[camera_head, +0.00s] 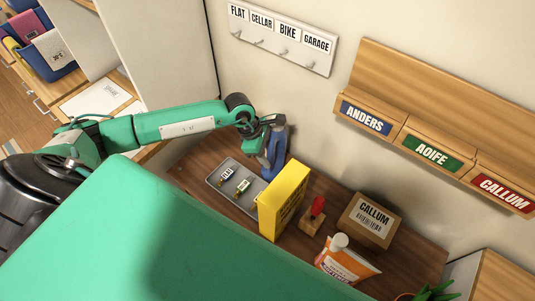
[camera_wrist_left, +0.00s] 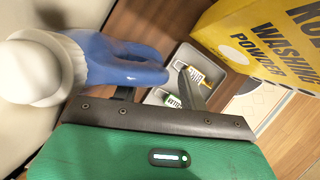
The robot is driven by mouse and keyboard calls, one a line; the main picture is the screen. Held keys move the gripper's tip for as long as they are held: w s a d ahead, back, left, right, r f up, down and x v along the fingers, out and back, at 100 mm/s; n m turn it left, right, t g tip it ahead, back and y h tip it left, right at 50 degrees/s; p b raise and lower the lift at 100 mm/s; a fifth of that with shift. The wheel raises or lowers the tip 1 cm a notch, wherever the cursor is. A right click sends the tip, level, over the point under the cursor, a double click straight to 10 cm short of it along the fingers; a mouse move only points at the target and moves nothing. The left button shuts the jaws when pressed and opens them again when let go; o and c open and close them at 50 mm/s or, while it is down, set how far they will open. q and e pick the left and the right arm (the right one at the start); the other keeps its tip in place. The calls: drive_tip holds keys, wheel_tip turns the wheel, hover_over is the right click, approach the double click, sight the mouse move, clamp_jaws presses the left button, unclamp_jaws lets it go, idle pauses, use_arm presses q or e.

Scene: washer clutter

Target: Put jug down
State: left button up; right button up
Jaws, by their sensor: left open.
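The blue jug (camera_head: 278,150) stands at the back of the dark wooden table, against the wall side. In the left wrist view its blue part (camera_wrist_left: 115,62) and a round white part (camera_wrist_left: 32,68) fill the left side. My left gripper (camera_head: 264,140) is at the jug, its fingers apart. In the left wrist view the gripper (camera_wrist_left: 155,85) has one finger partly hidden by the blue part and the other just right of it. Whether a finger touches the jug, I cannot tell. The jug's base is mostly hidden. My right gripper is not in view.
A grey tray (camera_head: 214,181) with tagged keys lies close by. A yellow washing powder box (camera_head: 283,200) stands right of it. A red-handled stamp (camera_head: 314,215), an orange-and-white bottle (camera_head: 345,262) and a cardboard parcel (camera_head: 370,220) stand further right. Wall hooks (camera_head: 282,52) are above.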

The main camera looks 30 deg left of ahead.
use_arm(q)
drive_tip(key=b+v, duration=0.4)
drive_tip(key=v, duration=0.7)
drive_tip(key=shift+r, duration=0.2)
drive_tip(key=shift+s+a, duration=0.1)
drive_tip(key=shift+a, duration=0.05)
